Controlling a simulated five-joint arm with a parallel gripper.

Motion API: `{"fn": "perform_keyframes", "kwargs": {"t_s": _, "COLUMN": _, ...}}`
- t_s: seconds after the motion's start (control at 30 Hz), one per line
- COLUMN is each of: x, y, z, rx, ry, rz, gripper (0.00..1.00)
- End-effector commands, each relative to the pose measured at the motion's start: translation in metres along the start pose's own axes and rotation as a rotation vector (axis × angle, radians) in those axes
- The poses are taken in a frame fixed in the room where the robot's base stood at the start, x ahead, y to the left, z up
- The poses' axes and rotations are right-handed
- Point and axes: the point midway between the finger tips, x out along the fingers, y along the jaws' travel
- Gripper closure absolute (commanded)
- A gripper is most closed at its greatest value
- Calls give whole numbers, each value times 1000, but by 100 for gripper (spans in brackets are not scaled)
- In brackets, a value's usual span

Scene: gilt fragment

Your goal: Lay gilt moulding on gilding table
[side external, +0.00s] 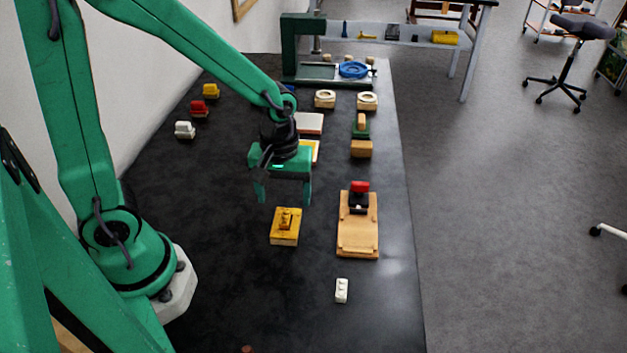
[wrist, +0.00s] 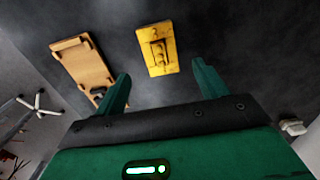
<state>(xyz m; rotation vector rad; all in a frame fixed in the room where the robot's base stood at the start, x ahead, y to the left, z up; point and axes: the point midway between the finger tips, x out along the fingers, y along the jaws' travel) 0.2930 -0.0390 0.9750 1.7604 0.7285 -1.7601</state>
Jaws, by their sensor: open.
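A gold-yellow block with a raised knobbed middle (side external: 285,226), apparently the gilt moulding, lies flat on the black bench; it also shows in the wrist view (wrist: 158,49). To its right is a tan wooden board with small corner pieces (side external: 358,240), which looks like the gilding table, also in the wrist view (wrist: 78,60). A black piece with a red top (side external: 359,195) stands at the board's far end. My gripper (side external: 284,198) is open and empty, above and slightly behind the gold block. In the wrist view the block lies beyond and between its fingertips (wrist: 161,73).
A small white studded block (side external: 342,290) lies in front of the board. Behind my gripper are a wooden block (side external: 361,149), a pale slab (side external: 309,123) and a green press-like stand (side external: 303,45). Small coloured blocks (side external: 199,108) sit at left. The bench front is mostly clear.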

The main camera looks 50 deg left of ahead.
Motion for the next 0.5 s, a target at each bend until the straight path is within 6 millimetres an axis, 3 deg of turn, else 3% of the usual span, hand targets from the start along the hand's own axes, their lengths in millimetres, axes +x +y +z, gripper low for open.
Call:
{"fn": "perform_keyframes", "kwargs": {"t_s": 0.2, "x": -29, "y": 1, "z": 0, "rx": 0, "ry": 2, "rz": 3, "gripper": 28}}
{"fn": "perform_keyframes", "kwargs": {"t_s": 0.5, "x": -46, "y": 0, "z": 0, "rx": 0, "ry": 0, "rz": 0, "gripper": 28}}
